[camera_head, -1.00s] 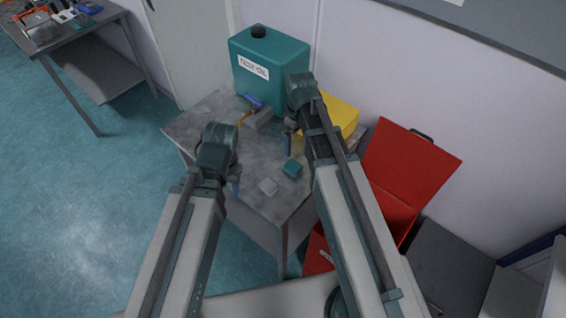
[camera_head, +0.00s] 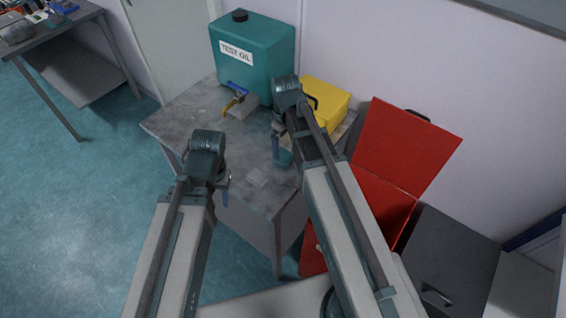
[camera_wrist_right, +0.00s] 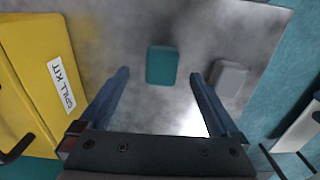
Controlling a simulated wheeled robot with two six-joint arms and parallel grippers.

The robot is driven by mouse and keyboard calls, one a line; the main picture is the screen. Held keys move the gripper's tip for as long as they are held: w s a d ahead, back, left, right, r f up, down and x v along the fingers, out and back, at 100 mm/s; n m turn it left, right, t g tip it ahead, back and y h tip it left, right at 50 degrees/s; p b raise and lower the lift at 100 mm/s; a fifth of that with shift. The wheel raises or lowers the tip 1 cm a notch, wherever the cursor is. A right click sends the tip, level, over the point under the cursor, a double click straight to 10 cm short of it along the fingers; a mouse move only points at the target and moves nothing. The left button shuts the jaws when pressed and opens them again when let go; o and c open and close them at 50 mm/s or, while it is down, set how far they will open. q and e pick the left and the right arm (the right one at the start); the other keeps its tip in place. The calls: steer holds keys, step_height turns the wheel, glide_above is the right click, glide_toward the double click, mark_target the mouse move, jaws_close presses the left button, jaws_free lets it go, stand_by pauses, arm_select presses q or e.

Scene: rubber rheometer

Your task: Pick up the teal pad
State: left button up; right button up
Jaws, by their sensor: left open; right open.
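The teal pad (camera_wrist_right: 161,65) lies flat on the grey table in the right wrist view, ahead of and between the fingers of my right gripper (camera_wrist_right: 160,95). That gripper is open and empty. In the head view the pad (camera_head: 284,157) is partly hidden by my right gripper (camera_head: 277,155), which points down over it. A pale grey pad (camera_head: 257,177) lies beside it, and also shows in the right wrist view (camera_wrist_right: 228,77). My left gripper (camera_head: 224,190) is at the table's left front edge, apart from the pads and mostly hidden by its own wrist.
The grey table (camera_head: 185,115) also carries a teal test oil can (camera_head: 253,62), a yellow spill kit box (camera_head: 325,98) and a blue-and-yellow tool on a grey block (camera_head: 240,103). A red open-lidded bin (camera_head: 385,195) stands to the right. The table's left part is clear.

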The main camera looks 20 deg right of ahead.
mark_target(283, 154)
steer(key=shift+w+a+f+b, duration=0.1)
steer(key=shift+a+f+b, duration=0.05)
steer(key=shift+f+b, duration=1.2)
steer(key=shift+w+a+f+b, duration=0.1)
steer(key=shift+f+b, duration=1.15)
steer(key=shift+f, duration=0.15)
arm_select(q)
step_height(283, 154, down, 5)
steer(key=shift+f, duration=0.15)
arm_select(e)
steer(key=shift+r, duration=0.1)
steer(key=c, duration=1.4)
steer(key=shift+c, duration=0.2)
steer(key=shift+r, duration=0.1)
